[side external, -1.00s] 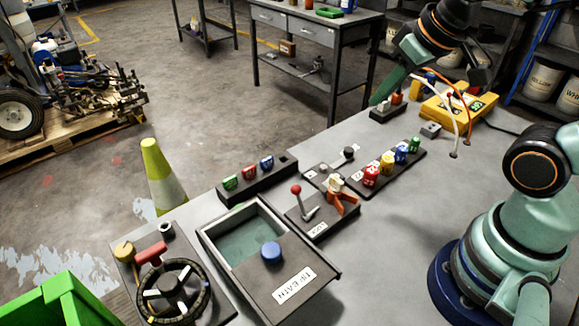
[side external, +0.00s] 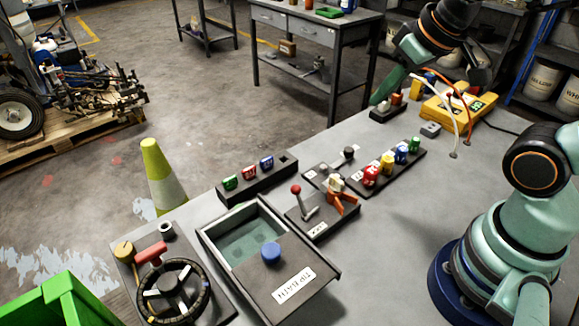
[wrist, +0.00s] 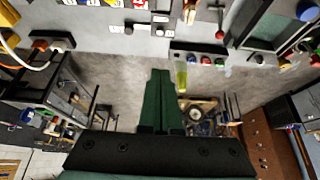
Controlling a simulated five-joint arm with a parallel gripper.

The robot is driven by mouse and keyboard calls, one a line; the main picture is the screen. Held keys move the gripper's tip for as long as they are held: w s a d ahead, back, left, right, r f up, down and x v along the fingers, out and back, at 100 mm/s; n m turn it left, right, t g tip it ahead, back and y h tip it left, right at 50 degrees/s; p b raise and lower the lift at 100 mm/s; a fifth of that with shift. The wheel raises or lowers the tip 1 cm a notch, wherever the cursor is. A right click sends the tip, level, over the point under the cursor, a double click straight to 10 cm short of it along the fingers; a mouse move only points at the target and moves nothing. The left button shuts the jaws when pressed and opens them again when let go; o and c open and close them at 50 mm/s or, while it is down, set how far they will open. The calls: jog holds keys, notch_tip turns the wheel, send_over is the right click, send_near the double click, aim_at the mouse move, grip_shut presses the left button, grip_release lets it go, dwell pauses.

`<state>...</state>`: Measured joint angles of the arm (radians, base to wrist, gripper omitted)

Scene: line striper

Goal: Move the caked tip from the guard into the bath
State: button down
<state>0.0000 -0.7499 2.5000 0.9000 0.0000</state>
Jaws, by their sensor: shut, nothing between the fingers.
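The bath (side external: 207,240) is a grey box with teal inside. Its dark lid (side external: 306,272), with a blue knob (side external: 271,253), covers the near part and leaves the far part open. An orange piece (side external: 346,207), seemingly the guard, stands on the dark plate right of the bath. A small pale piece (side external: 336,184), seemingly the tip, sits at it; caking is too small to tell. My gripper (side external: 376,101) is at the back right, well away from the guard and beside a small switch block. In the wrist view its green fingers (wrist: 161,75) are together and empty.
A red-knobbed lever (side external: 299,203) stands between bath and guard. A rack (side external: 246,190) holds green, red and blue tips. Several coloured knobs (side external: 387,161) line a strip behind the guard. A handwheel (side external: 172,292) is front left. A yellow meter (side external: 450,106) with cables stands back right. Table right of centre is clear.

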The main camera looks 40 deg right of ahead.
jog(key=c, duration=0.9)
grip_release()
jog(key=shift+a+f, duration=0.1)
jog(key=g, duration=0.6)
send_near(336, 178)
jog(key=shift+s+f, duration=0.15)
jog(key=shift+f, duration=2.1)
jog(key=shift+s+f, duration=0.1)
jog(key=shift+f, duration=2.15)
grip_shut()
jog(key=shift+r, duration=0.75)
jog(key=shift+r, duration=2.25)
